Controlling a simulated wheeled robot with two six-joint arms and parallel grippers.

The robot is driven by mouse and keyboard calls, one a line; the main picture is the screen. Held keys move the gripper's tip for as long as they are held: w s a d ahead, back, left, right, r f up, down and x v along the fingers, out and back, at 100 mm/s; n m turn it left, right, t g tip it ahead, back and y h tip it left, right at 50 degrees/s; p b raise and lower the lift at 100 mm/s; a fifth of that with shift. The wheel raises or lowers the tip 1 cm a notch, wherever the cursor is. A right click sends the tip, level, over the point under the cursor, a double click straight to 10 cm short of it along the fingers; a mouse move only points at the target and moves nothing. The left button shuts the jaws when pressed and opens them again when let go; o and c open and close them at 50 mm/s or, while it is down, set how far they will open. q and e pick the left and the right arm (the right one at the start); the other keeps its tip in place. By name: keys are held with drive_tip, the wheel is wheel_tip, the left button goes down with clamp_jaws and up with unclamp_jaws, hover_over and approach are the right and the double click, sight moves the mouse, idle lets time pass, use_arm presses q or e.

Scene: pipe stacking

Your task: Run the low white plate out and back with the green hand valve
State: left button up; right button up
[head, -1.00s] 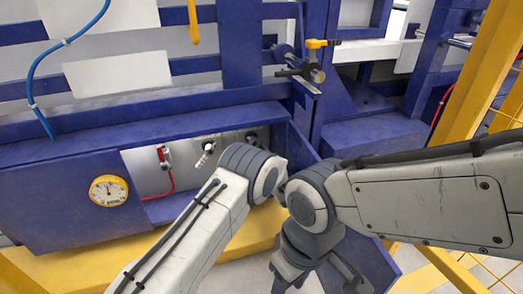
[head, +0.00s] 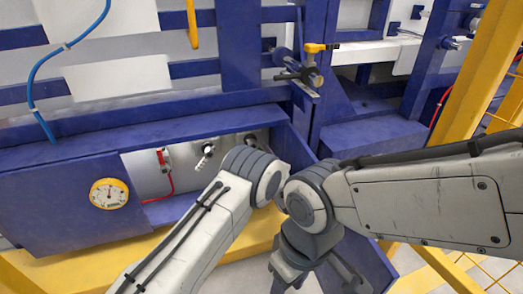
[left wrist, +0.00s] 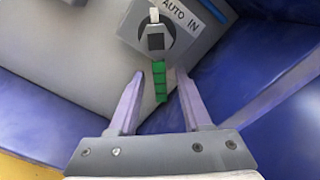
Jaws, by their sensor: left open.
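The green hand valve (left wrist: 159,81) has a short green lever on a round grey body, on a plate lettered "AUTO IN". In the left wrist view the lever lies between the fingers of my left gripper (left wrist: 158,76), which is open with a gap on both sides. In the head view my left arm reaches into the blue cabinet, and its own wrist hides its gripper and the green valve. Pale plates show at the upper right (head: 408,54) and left (head: 118,77); I cannot tell which is the low white plate.
The blue cabinet (head: 65,205) has a yellow-rimmed gauge (head: 109,194) and a red-handled valve (head: 163,158). A yellow-handled valve (head: 319,47) sits above. The open door stands close to my arms. Yellow posts (head: 490,65) bound the right.

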use_arm(q)
drive_tip(key=p+v, duration=0.4)
drive_tip(key=v, duration=0.5)
drive_tip(key=shift+r, duration=0.1)
idle(0.8)
